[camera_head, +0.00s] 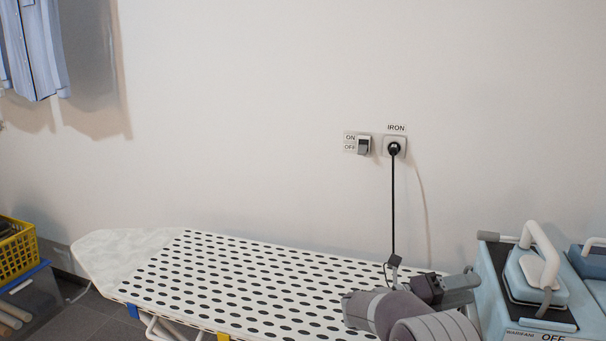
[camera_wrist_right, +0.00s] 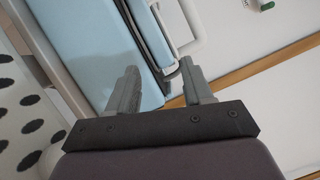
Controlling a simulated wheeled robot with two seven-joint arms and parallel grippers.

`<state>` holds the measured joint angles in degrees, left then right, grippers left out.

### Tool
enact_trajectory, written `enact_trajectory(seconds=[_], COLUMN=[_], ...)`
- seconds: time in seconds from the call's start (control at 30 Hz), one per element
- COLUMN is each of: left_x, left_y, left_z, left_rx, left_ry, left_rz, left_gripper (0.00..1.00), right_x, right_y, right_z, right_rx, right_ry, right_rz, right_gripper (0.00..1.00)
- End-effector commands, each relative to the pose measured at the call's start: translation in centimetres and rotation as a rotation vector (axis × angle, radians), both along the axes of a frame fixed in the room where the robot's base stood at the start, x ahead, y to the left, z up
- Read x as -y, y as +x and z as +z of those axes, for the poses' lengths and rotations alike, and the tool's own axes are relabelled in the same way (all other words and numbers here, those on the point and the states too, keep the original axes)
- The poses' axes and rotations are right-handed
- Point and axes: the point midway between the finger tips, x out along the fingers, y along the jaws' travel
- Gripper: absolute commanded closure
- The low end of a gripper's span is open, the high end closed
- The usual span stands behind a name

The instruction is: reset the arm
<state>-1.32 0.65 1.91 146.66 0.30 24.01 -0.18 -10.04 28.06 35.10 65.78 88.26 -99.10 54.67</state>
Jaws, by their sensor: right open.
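My right arm comes in from the bottom over the right end of the ironing board (camera_head: 235,287). Its gripper (camera_head: 468,285) points right, toward the light-blue box (camera_head: 490,285). In the right wrist view the two grey fingers of the gripper (camera_wrist_right: 160,84) stand apart with nothing held between them. The light-blue surface (camera_wrist_right: 85,45) shows beyond the fingers there. I cannot tell whether they touch it. My left gripper is not in view.
A light-blue iron with a white handle (camera_head: 540,255) stands on the box. A black plug (camera_head: 394,149) sits in the wall socket, its cord hanging to the board. A switch (camera_head: 364,145) is beside it. A yellow basket (camera_head: 17,252) is at left. The board's left part is clear.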

Motion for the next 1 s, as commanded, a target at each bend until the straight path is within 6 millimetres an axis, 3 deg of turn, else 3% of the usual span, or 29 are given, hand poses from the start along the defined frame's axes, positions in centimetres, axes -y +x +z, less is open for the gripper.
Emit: enact_trajectory(seconds=[0.37,0.53,0.63,0.67,0.77,0.9,1.0], left_x=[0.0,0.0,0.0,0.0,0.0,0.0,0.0], left_y=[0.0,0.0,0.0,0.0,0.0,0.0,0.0], left_z=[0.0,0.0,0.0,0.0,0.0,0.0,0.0], left_rx=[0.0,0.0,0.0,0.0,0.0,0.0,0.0], left_ry=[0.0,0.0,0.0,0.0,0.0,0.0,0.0], left_rz=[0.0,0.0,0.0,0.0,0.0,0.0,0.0], left_gripper=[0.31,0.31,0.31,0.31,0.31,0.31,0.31], right_x=[-0.6,-3.5,-6.4,-7.3,-10.7,-13.1,-13.2], right_y=[5.8,7.9,7.5,6.9,2.7,-6.3,-12.5], right_z=[1.5,0.8,-1.0,-1.7,-5.5,-10.5,-12.9], right_rx=[-0.308,-0.602,-0.853,-0.942,-1.289,-1.733,-1.983], right_ry=[-0.039,-0.112,-0.186,-0.215,-0.329,-0.478,-0.555], right_rz=[0.435,0.753,0.983,1.059,1.329,1.637,1.794], right_gripper=[0.49,0.49,0.49,0.49,0.49,0.49,0.49])
